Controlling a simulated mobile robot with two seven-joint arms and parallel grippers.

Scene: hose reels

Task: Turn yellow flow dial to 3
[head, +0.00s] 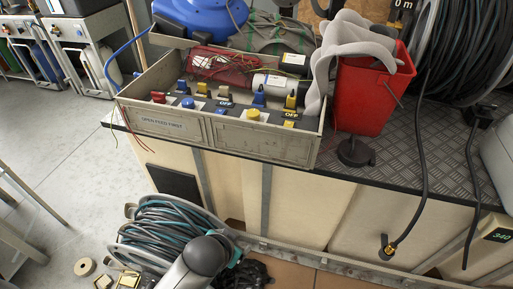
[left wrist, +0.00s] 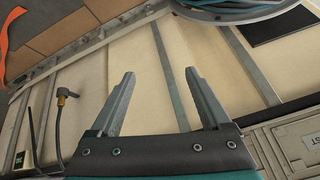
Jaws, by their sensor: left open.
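The yellow flow dial (head: 253,114) is a small round yellow knob on the front row of a grey control panel box (head: 250,141) in the head view. The number it points to is too small to read. A yellow lever (head: 291,103) stands to its right by an OFF label. My left gripper (left wrist: 158,76) is open and empty in the left wrist view, apart from the dial, with the cream cabinet front behind its fingers. The box's labelled front (left wrist: 302,143) shows at the right edge there. The dial is not in the wrist view. My right gripper is not in view.
Blue (head: 187,102) and red (head: 158,97) controls sit left of the dial. A red bucket (head: 368,95) with a grey cloth (head: 350,45) stands right of the box. A coiled hose (head: 165,232) lies on the floor. A black hose (head: 424,150) hangs at right.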

